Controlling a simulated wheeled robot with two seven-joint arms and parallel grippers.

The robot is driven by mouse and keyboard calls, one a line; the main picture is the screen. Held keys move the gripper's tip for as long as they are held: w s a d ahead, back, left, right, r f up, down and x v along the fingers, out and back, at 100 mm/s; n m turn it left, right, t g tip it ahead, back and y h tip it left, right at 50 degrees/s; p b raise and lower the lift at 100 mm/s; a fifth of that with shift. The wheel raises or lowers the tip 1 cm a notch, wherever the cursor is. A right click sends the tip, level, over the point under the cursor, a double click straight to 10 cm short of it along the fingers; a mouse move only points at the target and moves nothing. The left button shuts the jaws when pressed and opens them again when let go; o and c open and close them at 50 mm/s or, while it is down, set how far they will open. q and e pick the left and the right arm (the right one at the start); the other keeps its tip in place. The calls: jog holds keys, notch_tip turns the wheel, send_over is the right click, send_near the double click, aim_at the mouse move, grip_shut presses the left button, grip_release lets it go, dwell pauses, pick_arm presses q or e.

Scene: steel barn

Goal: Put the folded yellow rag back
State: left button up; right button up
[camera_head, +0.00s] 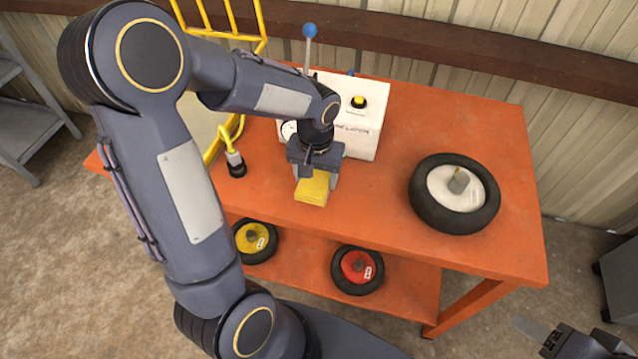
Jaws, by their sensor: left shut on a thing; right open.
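The folded yellow rag (312,189) is a small yellow block-like bundle near the front edge of the orange table (400,228). My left gripper (316,176) comes down over the rag from above and is shut on it, one finger at each side. I cannot tell whether the rag touches the tabletop. My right gripper (533,330) is open at the bottom right corner, partly cut off by the frame, apart from the table and empty as far as it shows.
A white box (368,128) with a yellow-topped knob and a blue-balled lever stands behind the rag. A black tyre wheel (428,207) lies at right. A yellow hose with a black end (237,168) is at left. Yellow-hubbed (252,241) and red-hubbed (357,270) wheels are on the lower shelf.

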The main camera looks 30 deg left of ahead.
aim_at(319, 185)
pick_arm(q)
jog(key=shift+w+f, duration=0.2)
jog(key=shift+f, duration=0.1)
jog(key=shift+w+d+f, duration=0.15)
jog(key=shift+f, duration=1.55)
jog(key=shift+f+b, duration=0.25)
jog(key=shift+b, duration=0.1)
jog(key=o, duration=0.9)
jog(key=shift+o, duration=0.2)
jog(key=shift+r, duration=0.2)
